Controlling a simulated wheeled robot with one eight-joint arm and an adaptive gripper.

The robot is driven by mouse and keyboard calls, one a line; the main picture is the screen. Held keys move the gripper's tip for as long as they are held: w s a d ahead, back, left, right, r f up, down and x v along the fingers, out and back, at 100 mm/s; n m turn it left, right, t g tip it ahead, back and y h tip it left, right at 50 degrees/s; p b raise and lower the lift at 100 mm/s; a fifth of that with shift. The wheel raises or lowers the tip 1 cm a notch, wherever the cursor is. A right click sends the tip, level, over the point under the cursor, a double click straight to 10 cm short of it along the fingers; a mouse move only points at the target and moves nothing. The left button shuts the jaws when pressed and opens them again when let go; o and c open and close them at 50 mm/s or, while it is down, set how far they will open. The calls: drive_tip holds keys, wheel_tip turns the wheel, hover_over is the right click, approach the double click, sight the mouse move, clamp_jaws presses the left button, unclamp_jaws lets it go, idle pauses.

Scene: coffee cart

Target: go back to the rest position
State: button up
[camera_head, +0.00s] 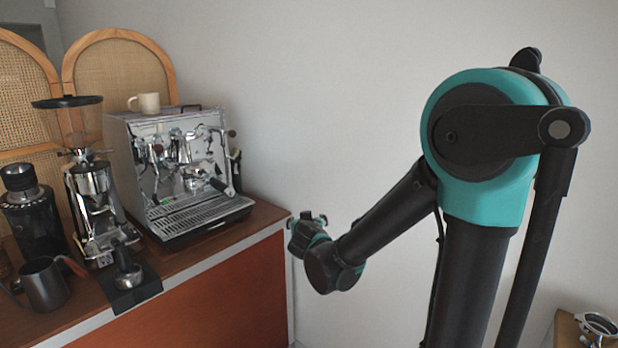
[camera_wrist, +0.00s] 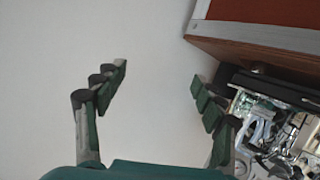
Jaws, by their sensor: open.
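My gripper (camera_wrist: 160,90) is open and empty in the wrist view, its two fingers spread with the pale wall between them. In the head view my gripper (camera_head: 305,232) is small, at the end of my teal and black arm, beside the right end of the counter. Its fingertips are hard to make out there. The espresso machine (camera_head: 175,170) stands on the counter to its left, and part of the machine (camera_wrist: 275,125) shows at the right of the wrist view, behind the right finger.
The wooden counter (camera_head: 213,293) holds a grinder (camera_head: 88,205), a steel pitcher (camera_head: 44,284) and a portafilter (camera_head: 127,270) on a dark mat. A cup (camera_head: 148,102) sits on the machine. Another metal item (camera_head: 597,325) is on a wooden surface at lower right. The wall is bare.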

drive_tip(key=s+d+f+m+g+h, duration=0.1)
drive_tip(key=s+d+f+g, duration=0.1)
drive_tip(key=s+d+f, duration=0.3)
drive_tip(key=s+d+f+g+h, duration=0.1)
drive_tip(key=s+d+g, duration=0.15)
drive_tip(key=d, duration=0.45)
drive_tip(key=s+d+f+m+g+h, duration=0.1)
drive_tip(key=s+d+f+g, duration=0.1)
drive_tip(key=s+d+f, duration=0.3)
drive_tip(key=s+d+f+g+y, duration=0.1)
drive_tip(key=s+f+g, duration=0.1)
drive_tip(key=s, duration=0.5)
drive_tip(key=s+d+f+g+y, duration=0.1)
drive_tip(key=s+f, duration=0.2)
drive_tip(key=s, duration=0.4)
drive_tip(key=shift+d+f+n+g+y, duration=0.3)
drive_tip(key=shift+n+g+y, duration=0.05)
drive_tip(key=shift+n+y, duration=0.05)
drive_tip(key=shift+w, duration=0.1)
drive_tip(key=shift+c, duration=0.4)
